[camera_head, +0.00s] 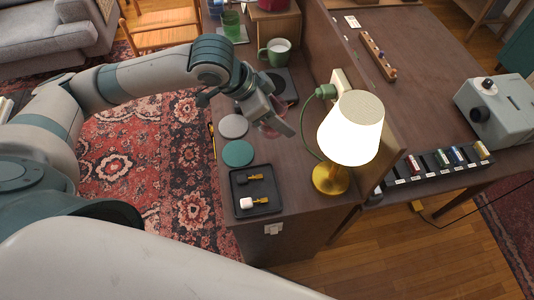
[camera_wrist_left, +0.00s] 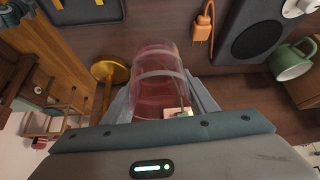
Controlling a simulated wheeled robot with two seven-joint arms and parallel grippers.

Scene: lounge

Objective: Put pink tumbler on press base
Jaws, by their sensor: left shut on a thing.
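The clear pink tumbler (camera_wrist_left: 158,80) is between the fingers of my left gripper (camera_wrist_left: 163,98) in the left wrist view. In the head view this gripper (camera_head: 271,118) is over the narrow wooden counter, shut on the tumbler (camera_head: 268,131), which is mostly hidden by the fingers. A dark square base with a round black plate (camera_head: 288,88), which looks like the press base, lies on the counter beyond the gripper. It also shows in the left wrist view (camera_wrist_left: 236,52), with nothing on it. My right gripper is not in view.
A green mug (camera_head: 268,54) stands just behind the dark base. A lit lamp (camera_head: 331,178) stands to the right. Grey (camera_head: 233,126) and teal (camera_head: 238,153) discs and a black tray (camera_head: 245,207) lie nearer. A green tumbler (camera_head: 231,24) is farther back.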

